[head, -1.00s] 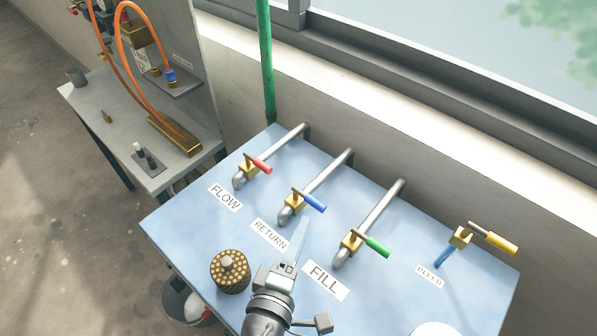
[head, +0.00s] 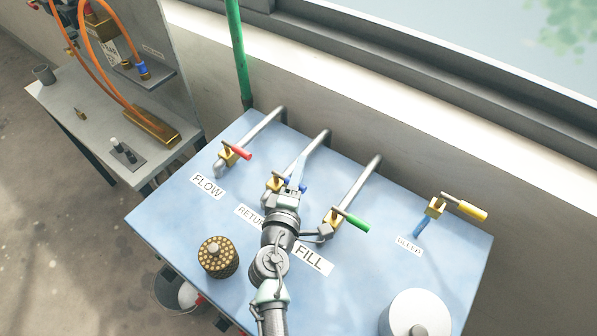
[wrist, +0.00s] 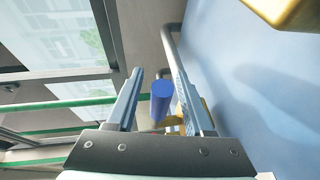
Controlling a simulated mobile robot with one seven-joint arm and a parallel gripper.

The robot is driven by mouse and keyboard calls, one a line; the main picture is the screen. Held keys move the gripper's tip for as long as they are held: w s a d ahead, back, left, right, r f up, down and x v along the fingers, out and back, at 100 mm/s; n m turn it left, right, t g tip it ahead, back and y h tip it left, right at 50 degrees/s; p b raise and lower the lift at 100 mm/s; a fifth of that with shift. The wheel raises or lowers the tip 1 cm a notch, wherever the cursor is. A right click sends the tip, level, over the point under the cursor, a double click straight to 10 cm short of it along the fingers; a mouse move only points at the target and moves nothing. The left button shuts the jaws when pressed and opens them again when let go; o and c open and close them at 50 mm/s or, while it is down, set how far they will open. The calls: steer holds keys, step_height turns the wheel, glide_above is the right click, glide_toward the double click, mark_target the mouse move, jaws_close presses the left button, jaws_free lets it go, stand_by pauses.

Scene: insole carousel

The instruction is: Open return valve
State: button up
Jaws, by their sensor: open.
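The return valve has a brass body (head: 274,183) on a grey pipe, behind the RETURN label (head: 249,216), which my arm partly covers. Its blue handle (wrist: 160,100) shows in the wrist view between my two fingers, nearer the right one. In the head view my gripper (head: 297,178) is at the blue handle and hides most of it; small blue bits show on either side of the fingers. My gripper also shows in the wrist view (wrist: 158,100), its fingers apart on either side of the handle. I cannot tell whether a finger touches it.
The red-handled flow valve (head: 237,150) is to the left. The green-handled fill valve (head: 350,219) is close to my wrist on the right. The yellow-handled bleed valve (head: 463,207) is farther right. A brass drum-shaped part (head: 218,258) and a white cylinder (head: 415,316) stand in front.

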jaws_close()
stand_by(0.3)
stand_by(1.2)
